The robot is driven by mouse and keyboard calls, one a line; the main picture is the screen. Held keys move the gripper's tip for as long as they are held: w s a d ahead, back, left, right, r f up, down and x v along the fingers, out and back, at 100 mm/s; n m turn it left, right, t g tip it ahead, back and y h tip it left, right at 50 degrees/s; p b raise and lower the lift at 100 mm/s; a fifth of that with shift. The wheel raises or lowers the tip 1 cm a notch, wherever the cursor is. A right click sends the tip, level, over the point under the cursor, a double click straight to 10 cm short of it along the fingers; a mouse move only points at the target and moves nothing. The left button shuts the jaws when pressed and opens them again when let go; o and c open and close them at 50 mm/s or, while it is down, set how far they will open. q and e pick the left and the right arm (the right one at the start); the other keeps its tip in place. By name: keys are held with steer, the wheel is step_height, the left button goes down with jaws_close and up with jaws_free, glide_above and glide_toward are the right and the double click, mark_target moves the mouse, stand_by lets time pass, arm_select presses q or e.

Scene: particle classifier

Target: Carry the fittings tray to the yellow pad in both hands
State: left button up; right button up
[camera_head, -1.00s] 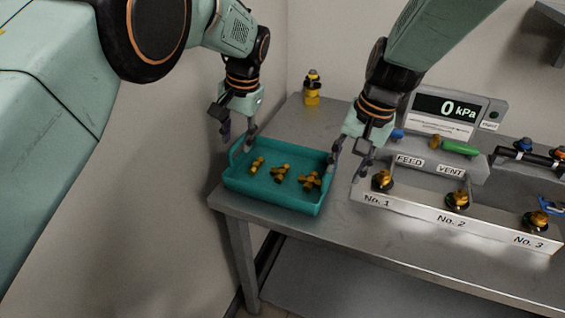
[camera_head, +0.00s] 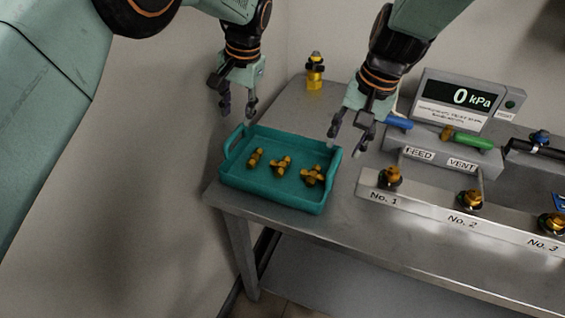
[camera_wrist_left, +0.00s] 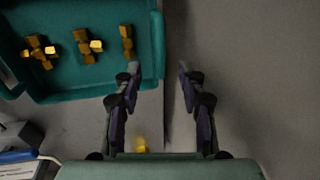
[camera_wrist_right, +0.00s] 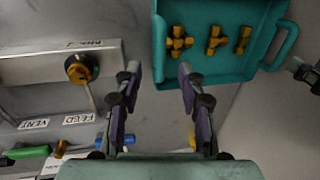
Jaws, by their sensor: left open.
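The teal fittings tray (camera_head: 272,196) sits flat on the near left corner of the metal bench, with a raised handle at each end. Three brass fittings (camera_head: 281,164) lie in a row in it. My left gripper (camera_head: 238,108) is open and empty, above the tray's left end. In the left wrist view its fingers (camera_wrist_left: 158,70) are apart, one overlapping the tray's edge (camera_wrist_left: 157,45). My right gripper (camera_head: 345,143) is open and empty, above and behind the tray's right handle (camera_head: 333,165). Its fingers (camera_wrist_right: 158,70) show apart beside the tray (camera_wrist_right: 159,50). I see no yellow pad.
A labelled fitting rack (camera_head: 425,205) stands right of the tray, with a pressure display (camera_head: 465,98) behind it. A yellow fixture (camera_head: 315,75) stands at the back. The wall is close on the left. Bare bench lies behind the tray.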

mark_target(235, 131)
arm_select(q)
steer(key=f, duration=0.2)
steer(key=a+f, duration=0.1)
steer(key=f, duration=0.3)
steer(key=shift+w+a+f, duration=0.15)
steer(key=shift+w+f, duration=0.1)
steer(key=shift+w, duration=0.05)
arm_select(e)
steer(key=f, duration=0.2)
steer(key=a+f, duration=0.1)
steer(key=f, duration=0.3)
steer(key=shift+w+a+f, duration=0.15)
steer(key=shift+w+f, duration=0.05)
steer(key=shift+w, duration=0.1)
arm_select(q)
steer(key=shift+f, duration=0.6)
arm_select(e)
steer(key=shift+f, duration=0.6)
arm_select(q)
steer(key=shift+a, duration=0.1)
arm_select(e)
steer(key=shift+a, duration=0.1)
arm_select(q)
jaws_close()
arm_select(e)
jaws_close()
arm_select(q)
steer(key=shift+w, duration=0.15)
arm_select(e)
steer(key=shift+w, duration=0.15)
